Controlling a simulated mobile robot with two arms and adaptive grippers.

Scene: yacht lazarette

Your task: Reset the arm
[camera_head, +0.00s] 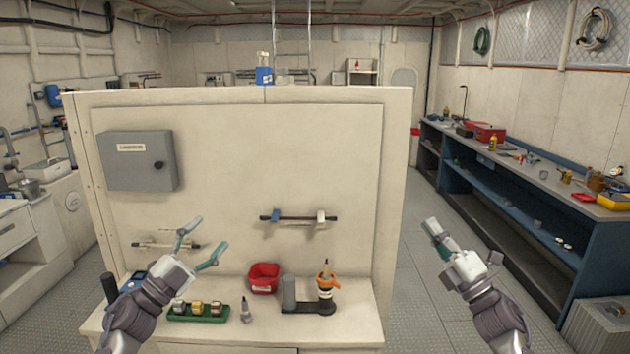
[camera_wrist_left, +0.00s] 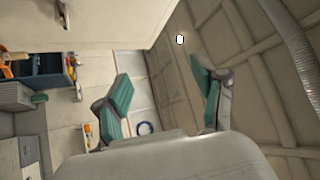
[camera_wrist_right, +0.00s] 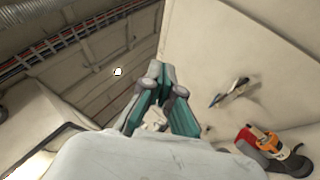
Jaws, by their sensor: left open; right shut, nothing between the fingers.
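My left gripper (camera_head: 203,247) is open and empty, raised in front of the cream panel above the left part of the counter. Its two teal fingers stand apart in the left wrist view (camera_wrist_left: 166,98), with nothing between them. My right gripper (camera_head: 432,226) is shut and empty, held over the grey floor to the right of the counter. Its teal fingers meet at the tips in the right wrist view (camera_wrist_right: 160,72). Neither gripper touches any object.
The counter (camera_head: 235,335) holds a green tray (camera_head: 178,317) with small jars, a red bin (camera_head: 263,278), a small bottle (camera_head: 246,310) and a dark stand with an orange-topped container (camera_head: 326,290). A grey cabinet (camera_head: 138,161) hangs on the panel. A blue workbench (camera_head: 520,190) lines the right wall.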

